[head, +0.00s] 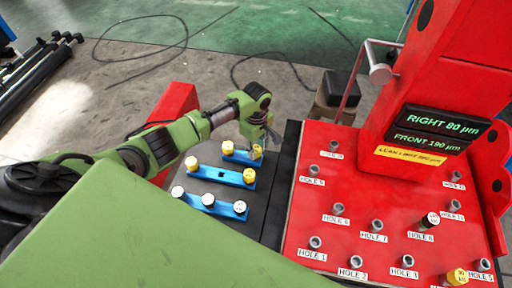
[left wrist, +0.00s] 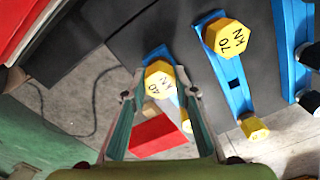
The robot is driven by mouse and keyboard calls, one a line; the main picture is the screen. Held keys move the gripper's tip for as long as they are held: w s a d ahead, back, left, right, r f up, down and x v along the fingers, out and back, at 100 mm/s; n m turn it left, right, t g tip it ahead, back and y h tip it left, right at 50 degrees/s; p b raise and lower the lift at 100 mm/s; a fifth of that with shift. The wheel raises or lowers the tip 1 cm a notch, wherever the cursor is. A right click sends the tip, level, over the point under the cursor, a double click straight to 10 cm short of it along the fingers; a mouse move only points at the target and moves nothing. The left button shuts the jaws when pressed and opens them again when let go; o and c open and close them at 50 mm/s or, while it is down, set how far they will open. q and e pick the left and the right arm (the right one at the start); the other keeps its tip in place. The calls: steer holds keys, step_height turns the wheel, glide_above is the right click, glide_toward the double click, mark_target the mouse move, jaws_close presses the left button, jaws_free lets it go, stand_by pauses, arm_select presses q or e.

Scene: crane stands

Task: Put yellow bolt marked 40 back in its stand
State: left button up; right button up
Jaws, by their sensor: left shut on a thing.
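The yellow bolt marked 40 (left wrist: 160,80) is between the fingertips of my left gripper (left wrist: 160,92), which is shut on it. Its numbered top faces the wrist camera. In the head view my left gripper (head: 258,136) hangs over the right end of the farthest blue stand (head: 241,157), with the bolt (head: 256,153) partly hidden below it. The bolt overlaps that stand's end; I cannot tell whether it is seated or just above. Another yellow bolt (head: 227,147) stands at the stand's left end. My right gripper is not in view.
The middle blue stand (head: 235,176) holds two yellow bolts, one marked 70 (left wrist: 227,38). The nearest blue stand (head: 223,207) holds white-topped bolts. A red plate (head: 340,185) with labelled holes and a red column lies right. A red block (head: 178,100) is behind my left arm.

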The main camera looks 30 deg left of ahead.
mark_target(256, 149)
arm_select(q)
steer(key=shift+f, duration=0.4)
steer(key=o, duration=1.2)
steer(key=shift+o, duration=0.2)
step_height(256, 149, up, 5)
steer(key=p, duration=0.5)
steer(key=shift+p, duration=0.35)
steer(key=shift+r, duration=0.55)
step_height(256, 149, up, 11)
